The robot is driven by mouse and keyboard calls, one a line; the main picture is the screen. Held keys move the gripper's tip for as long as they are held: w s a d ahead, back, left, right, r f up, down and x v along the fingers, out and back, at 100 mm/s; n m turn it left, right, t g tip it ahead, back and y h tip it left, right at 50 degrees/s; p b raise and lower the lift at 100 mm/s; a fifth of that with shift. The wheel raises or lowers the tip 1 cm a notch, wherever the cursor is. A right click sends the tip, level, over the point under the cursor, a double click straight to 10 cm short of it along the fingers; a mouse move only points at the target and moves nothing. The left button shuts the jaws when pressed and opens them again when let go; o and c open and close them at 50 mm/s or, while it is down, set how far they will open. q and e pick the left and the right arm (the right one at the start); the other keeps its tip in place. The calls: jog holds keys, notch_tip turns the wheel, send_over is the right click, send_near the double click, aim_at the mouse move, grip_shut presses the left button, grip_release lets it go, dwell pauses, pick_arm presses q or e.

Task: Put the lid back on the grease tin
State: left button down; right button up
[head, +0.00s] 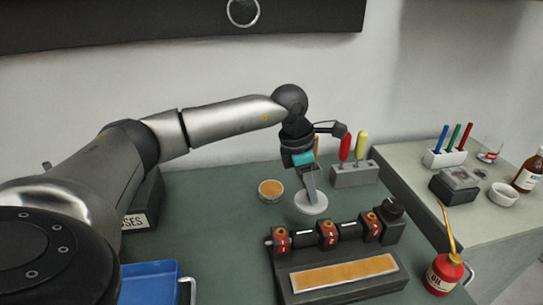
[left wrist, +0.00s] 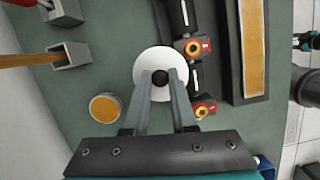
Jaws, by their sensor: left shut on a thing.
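The grease tin (head: 270,190) is a small round open tin with orange-yellow contents, standing on the green bench. It also shows in the left wrist view (left wrist: 105,107). The lid (head: 311,204) is a white disc with a dark knob, lying to the right of the tin and apart from it. My left gripper (head: 309,190) points down and is shut on the lid's knob, with its fingers on either side in the left wrist view (left wrist: 160,82). I cannot tell whether the lid touches the bench. A teal and black part at that view's right edge looks like my right gripper (left wrist: 306,40); its jaws are unclear.
A tool block (head: 354,174) with red and yellow handles stands behind the lid. A dark fixture (head: 340,274) with red clamps and an orange strip lies in front. A red oil can (head: 442,275) is at the right, a blue tray (head: 148,285) at front left. Bench around the tin is clear.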

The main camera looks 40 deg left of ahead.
pick_arm(q)
jog(key=w+a+f+n+y+b, duration=0.1)
jog(key=a+n, duration=0.4)
jog(key=n, duration=0.1)
jog(key=w+a+f+n+y+b, duration=0.1)
jog(key=a+f+n+y, duration=0.1)
jog(key=a+n, duration=0.3)
jog(key=w+a+f+n+y+b, duration=0.1)
jog(key=w+a+n, duration=0.1)
jog(key=a+n, duration=0.3)
jog(key=shift+w+a+f+n+y, duration=0.1)
jog(key=shift+f+n+y, duration=0.25)
jog(key=shift+n, duration=0.85)
jog(key=shift+f+b, duration=0.75)
jog(key=shift+f, duration=0.45)
pick_arm(e)
jog(key=f, duration=0.4)
jog(key=shift+s+a+f, duration=0.1)
jog(key=shift+a+f, duration=0.1)
jog(key=shift+a, duration=0.1)
pick_arm(q)
jog(key=shift+r+p, duration=0.1)
jog(key=shift+p, duration=0.3)
pick_arm(e)
jog(key=shift+r, duration=0.4)
pick_arm(q)
jog(key=shift+f, duration=0.2)
pick_arm(e)
jog(key=shift+r, duration=0.2)
